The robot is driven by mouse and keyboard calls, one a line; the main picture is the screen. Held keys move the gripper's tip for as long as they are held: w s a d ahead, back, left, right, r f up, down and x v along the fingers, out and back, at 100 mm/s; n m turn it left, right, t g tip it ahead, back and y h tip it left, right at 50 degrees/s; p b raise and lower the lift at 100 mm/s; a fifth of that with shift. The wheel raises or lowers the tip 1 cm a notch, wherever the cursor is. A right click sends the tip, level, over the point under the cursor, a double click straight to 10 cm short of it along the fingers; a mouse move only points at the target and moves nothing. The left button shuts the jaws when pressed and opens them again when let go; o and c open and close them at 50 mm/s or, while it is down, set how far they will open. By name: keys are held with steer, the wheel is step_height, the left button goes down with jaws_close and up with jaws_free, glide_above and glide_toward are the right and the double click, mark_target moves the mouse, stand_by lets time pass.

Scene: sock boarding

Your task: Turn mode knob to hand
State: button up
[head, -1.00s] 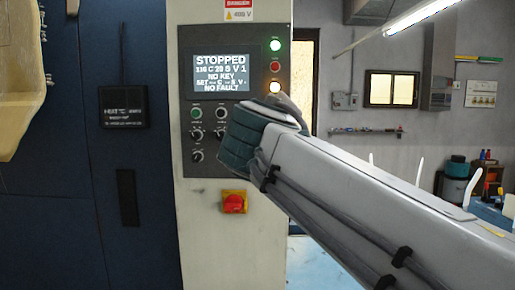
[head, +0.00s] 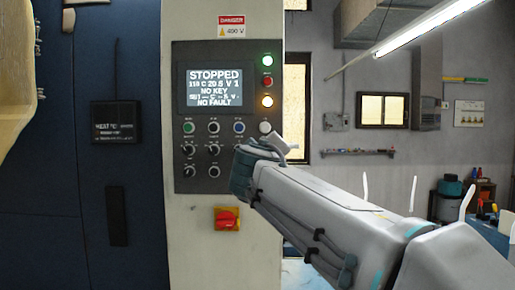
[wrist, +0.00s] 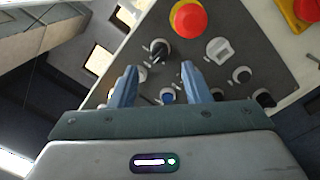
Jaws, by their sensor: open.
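The dark control panel (head: 226,182) on the pale cabinet carries several small knobs and buttons. A black knob (head: 214,150) sits in its middle row. In the wrist view I see a black knob (wrist: 160,50), a pale grey knob (wrist: 218,51) and a blue button (wrist: 167,96). The labels are too small to read, so I cannot tell which is the mode knob. My gripper (wrist: 157,84) is open and empty. Its two fingers point at the panel, with the blue button showing between them. In the head view my gripper (head: 268,147) is at the panel's lower right edge.
The screen (head: 214,87) reads STOPPED, NO KEY, NO FAULT. Green, red and amber lamps line its right side. A red rotary switch (head: 227,218) on yellow sits below the panel. A big red button (wrist: 188,18) stands out beyond my fingers in the wrist view.

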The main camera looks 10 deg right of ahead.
steer(key=p+x, duration=0.1)
steer(key=x, duration=0.4)
steer(key=shift+w, duration=0.2)
jaws_close()
